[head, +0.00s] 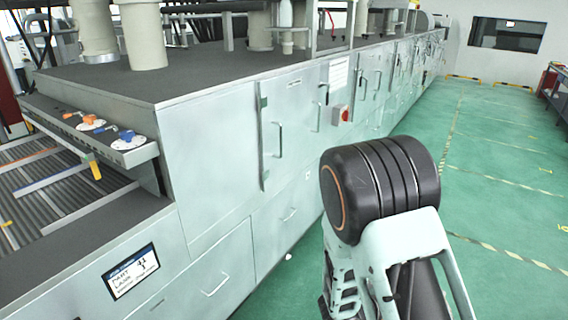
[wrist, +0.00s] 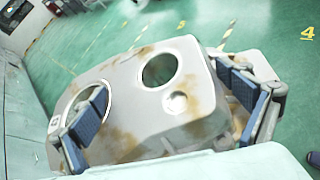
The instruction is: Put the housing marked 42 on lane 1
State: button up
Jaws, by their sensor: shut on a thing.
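In the wrist view a pale grey metal housing (wrist: 135,105) with brown stains, a large round hole and a second ring-shaped opening sits between the blue-padded fingers of my gripper (wrist: 160,108). The gripper is shut on it, one finger at each side. A small dark mark shows near its left edge, too small to read as a number. The housing is held above the green floor. The head view shows neither gripper nor housing. There, a roller bed (head: 62,185) with coloured divider bars lies at the left; I cannot tell which lane is 1.
A small screen (head: 132,271) on the bench front shows "PART" and "LANE"; its digits are unclear. A shelf (head: 118,150) with orange and blue fittings overhangs the rollers. The long grey cabinet bench (head: 225,125) runs into the distance. Green floor (head: 500,170) is open at right.

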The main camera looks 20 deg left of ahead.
aim_at(27, 215)
jog(key=u, duration=1.5)
